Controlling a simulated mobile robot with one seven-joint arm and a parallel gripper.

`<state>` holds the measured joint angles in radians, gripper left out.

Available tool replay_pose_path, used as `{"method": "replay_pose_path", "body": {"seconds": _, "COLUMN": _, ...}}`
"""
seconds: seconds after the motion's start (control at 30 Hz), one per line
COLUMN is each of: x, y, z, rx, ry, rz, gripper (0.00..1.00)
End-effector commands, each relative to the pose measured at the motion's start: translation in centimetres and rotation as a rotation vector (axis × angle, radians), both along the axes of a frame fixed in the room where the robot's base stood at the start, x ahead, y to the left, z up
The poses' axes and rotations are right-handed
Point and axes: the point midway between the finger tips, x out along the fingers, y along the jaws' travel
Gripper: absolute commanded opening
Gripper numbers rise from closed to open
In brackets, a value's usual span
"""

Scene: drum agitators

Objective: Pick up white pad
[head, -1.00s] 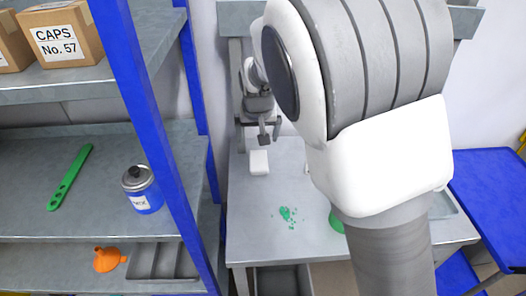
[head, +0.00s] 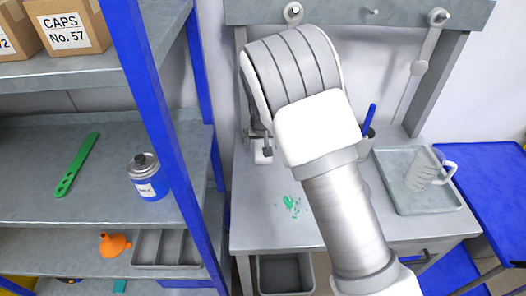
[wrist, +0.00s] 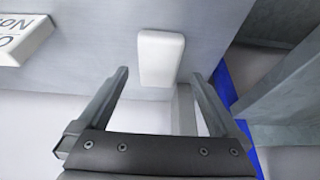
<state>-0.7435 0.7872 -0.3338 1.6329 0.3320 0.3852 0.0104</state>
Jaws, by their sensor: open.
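The white pad (wrist: 160,57) is a small rounded block lying on the grey bench top. It shows in the wrist view just beyond my fingertips, roughly centred between them. In the head view only part of the white pad (head: 262,157) shows, at the bench's back left; my arm and gripper hide the rest. My gripper (wrist: 160,76) is open and empty, with one finger to each side of the pad's near end. I cannot tell how high the fingers are above the bench.
Green crumbs (head: 290,206) lie on the bench. A grey tray (head: 448,207) with a clear jug (head: 424,172) stands at right. A blue shelf post (head: 150,120) rises at left. A white lettered block (wrist: 22,38) shows in the wrist view's left corner.

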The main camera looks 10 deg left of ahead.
Motion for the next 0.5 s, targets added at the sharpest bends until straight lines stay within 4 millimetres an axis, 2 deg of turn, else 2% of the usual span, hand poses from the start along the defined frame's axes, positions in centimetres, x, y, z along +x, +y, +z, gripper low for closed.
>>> {"method": "replay_pose_path", "body": {"seconds": 0.27, "x": 1.6, "y": 0.2, "z": -3.1, "rx": -0.002, "ry": 0.003, "rz": 0.001, "gripper": 1.0}}
{"method": "replay_pose_path", "body": {"seconds": 0.5, "x": 1.8, "y": 0.3, "z": -3.6, "rx": -0.001, "ry": 0.001, "rz": 0.001, "gripper": 1.0}}
